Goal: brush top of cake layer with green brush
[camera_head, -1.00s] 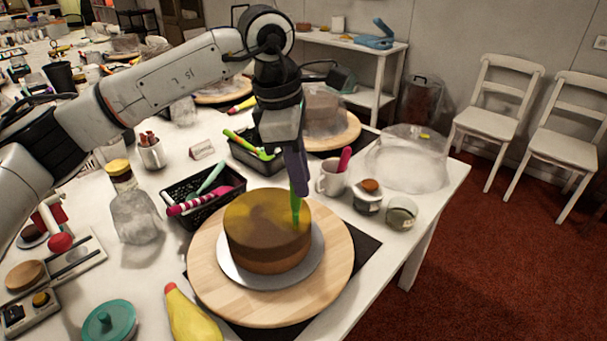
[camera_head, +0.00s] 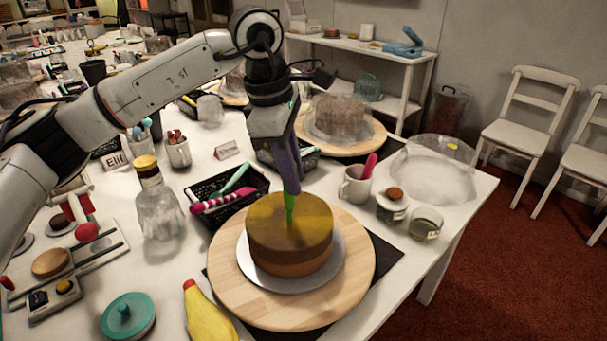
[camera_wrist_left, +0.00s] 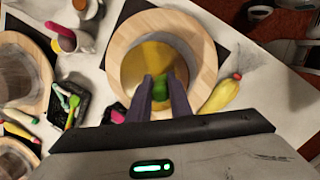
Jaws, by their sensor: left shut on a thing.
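A round brown cake layer (camera_head: 290,245) with a glossy yellowish top sits on a silver board (camera_head: 250,268) on a wooden turntable (camera_head: 228,275). My left gripper (camera_head: 291,188) is above the cake, shut on the green brush (camera_head: 290,212), which points down. The brush's lower end is at the cake top, near the middle; I cannot tell if it touches. In the left wrist view, the gripper (camera_wrist_left: 160,88) holds the green brush (camera_wrist_left: 160,92) over the yellowish cake top (camera_wrist_left: 150,62). My right gripper is not in view.
A black basket (camera_head: 225,205) with pink and teal tools stands behind the turntable. A mug (camera_head: 355,188) and jars (camera_head: 391,206) stand to its right, a yellow bag (camera_head: 208,315) at its front left. A glass jar (camera_head: 158,212) is at left.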

